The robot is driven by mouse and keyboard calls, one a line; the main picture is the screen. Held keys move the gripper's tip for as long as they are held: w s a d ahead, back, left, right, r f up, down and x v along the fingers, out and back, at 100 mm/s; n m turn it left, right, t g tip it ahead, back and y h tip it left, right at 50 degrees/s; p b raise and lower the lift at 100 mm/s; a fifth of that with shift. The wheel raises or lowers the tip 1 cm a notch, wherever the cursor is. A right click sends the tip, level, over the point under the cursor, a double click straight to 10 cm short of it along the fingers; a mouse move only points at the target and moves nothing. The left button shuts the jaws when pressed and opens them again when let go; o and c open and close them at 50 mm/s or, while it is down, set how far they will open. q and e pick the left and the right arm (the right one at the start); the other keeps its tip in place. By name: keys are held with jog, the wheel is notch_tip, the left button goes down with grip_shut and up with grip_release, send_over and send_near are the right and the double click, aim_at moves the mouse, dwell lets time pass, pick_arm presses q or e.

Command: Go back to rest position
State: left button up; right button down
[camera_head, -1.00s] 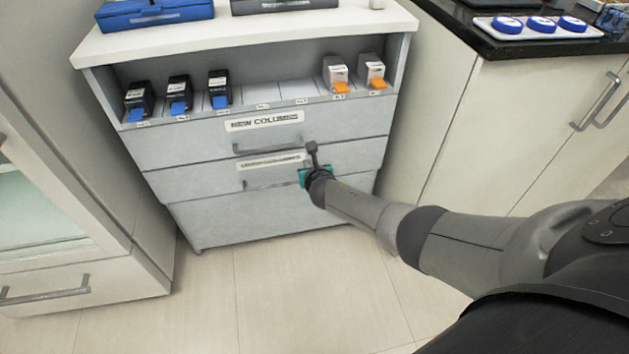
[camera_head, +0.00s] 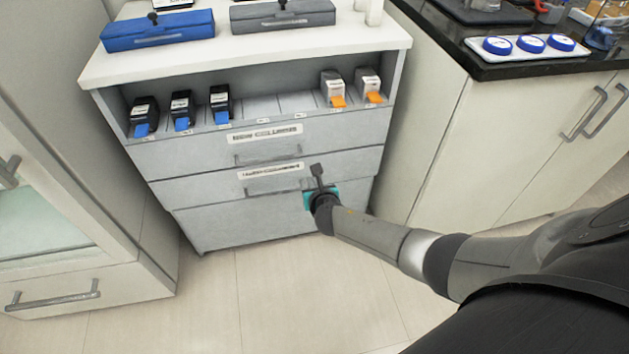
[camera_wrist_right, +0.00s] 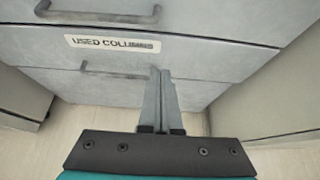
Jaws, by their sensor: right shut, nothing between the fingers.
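My right gripper (camera_head: 307,190) is in front of the grey drawer cabinet (camera_head: 240,225), near the right end of the second drawer's handle (camera_head: 275,188). In the right wrist view its fingers (camera_wrist_right: 163,100) are together with nothing between them. They point toward the drawer labelled "USED COLUMNS" (camera_wrist_right: 112,44), and its handle (camera_wrist_right: 115,72) lies to their left. I cannot tell whether the fingers touch the drawer front. Both labelled drawers look shut. My left gripper is not in view.
Black boxes with blue tabs (camera_head: 182,110) and white boxes with orange tabs (camera_head: 368,85) stand on the shelf. A blue case (camera_head: 158,32) and a grey case (camera_head: 282,17) lie on top. A dark counter (camera_head: 500,68) is at right, a glass-fronted cabinet (camera_head: 80,285) at left. Floor (camera_head: 290,300) is clear.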

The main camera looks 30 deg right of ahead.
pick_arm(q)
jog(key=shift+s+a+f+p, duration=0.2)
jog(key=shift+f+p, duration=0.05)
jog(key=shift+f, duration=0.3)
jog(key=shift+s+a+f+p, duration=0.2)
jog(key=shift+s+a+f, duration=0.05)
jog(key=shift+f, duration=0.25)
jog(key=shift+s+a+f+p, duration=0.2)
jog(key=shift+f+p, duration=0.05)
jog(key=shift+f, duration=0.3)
pick_arm(e)
jog(key=shift+v, duration=1.2)
